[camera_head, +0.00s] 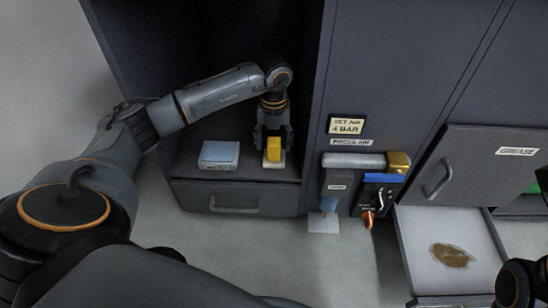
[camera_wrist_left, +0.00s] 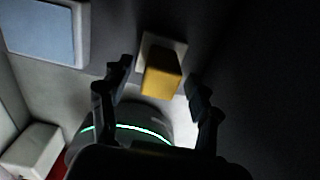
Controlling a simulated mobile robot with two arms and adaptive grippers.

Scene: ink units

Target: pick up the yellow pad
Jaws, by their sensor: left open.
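The yellow pad (camera_head: 273,149) is a small yellow block on a pale base plate (camera_head: 263,163), on the shelf inside the dark cabinet. It also shows in the left wrist view (camera_wrist_left: 161,82), its base plate partly showing behind it. My left gripper (camera_head: 273,140) reaches down over the pad from above, and its fingers hide part of it. In the left wrist view the left gripper (camera_wrist_left: 160,88) is open, one finger on each side of the pad, with gaps between. Part of my right arm shows at the lower right edge; its fingers are not visible.
A blue-topped pale box (camera_head: 219,154) sits on the shelf left of the pad; it also shows in the wrist view (camera_wrist_left: 40,30). Cabinet walls stand close around the left arm. Right are a pressure unit (camera_head: 353,161), a grease door (camera_head: 478,168) and an open drawer with a brown stain (camera_head: 453,255).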

